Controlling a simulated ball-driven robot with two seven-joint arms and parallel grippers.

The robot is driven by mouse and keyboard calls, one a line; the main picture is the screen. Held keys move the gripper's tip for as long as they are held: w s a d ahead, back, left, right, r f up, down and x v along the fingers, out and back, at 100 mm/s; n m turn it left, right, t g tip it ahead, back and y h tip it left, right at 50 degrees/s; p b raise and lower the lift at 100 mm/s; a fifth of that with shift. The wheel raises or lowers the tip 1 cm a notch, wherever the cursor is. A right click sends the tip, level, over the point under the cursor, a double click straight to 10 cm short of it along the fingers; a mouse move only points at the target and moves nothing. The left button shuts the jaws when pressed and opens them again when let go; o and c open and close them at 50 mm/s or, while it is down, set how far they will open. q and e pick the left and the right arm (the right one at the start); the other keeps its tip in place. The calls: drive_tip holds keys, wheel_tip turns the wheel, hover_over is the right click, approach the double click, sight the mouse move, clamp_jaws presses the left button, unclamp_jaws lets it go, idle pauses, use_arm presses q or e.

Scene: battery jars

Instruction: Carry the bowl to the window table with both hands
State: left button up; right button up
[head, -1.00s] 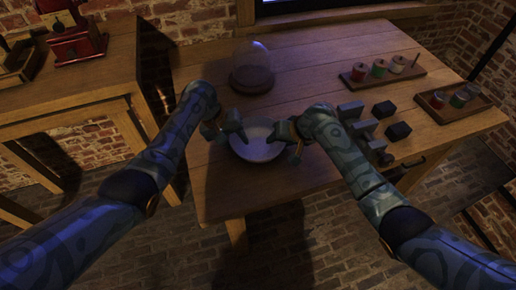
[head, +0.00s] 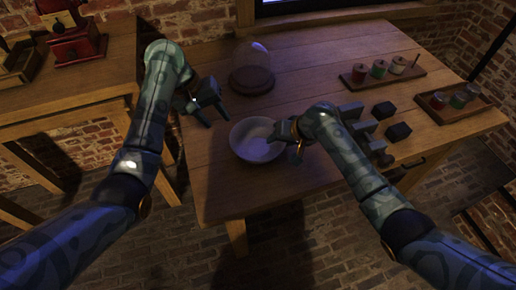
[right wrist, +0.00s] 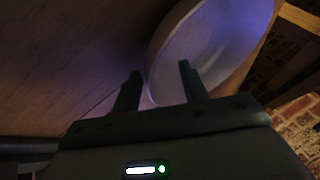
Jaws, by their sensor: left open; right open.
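The pale bowl (head: 248,145) stands upright near the front left edge of the wooden table (head: 225,192) below the window. My left gripper (head: 217,112) is open and empty, up and to the left of the bowl and apart from it. My right gripper (head: 287,150) is open at the bowl's right rim. In the right wrist view the bowl (right wrist: 215,40) lies just beyond the right gripper (right wrist: 160,75), with one finger overlapping the bowl and the other just outside its rim. I cannot tell whether they touch.
A glass dome on a round base (head: 252,80) stands behind the bowl. Dark blocks (head: 398,131) lie to the right of my right gripper. Trays with spools (head: 385,70) and jars (head: 455,103) are farther right. Another table (head: 60,95) with a red grinder (head: 75,40) is at left.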

drive_tip(key=v, duration=1.1)
drive_tip(key=shift+s, duration=0.1)
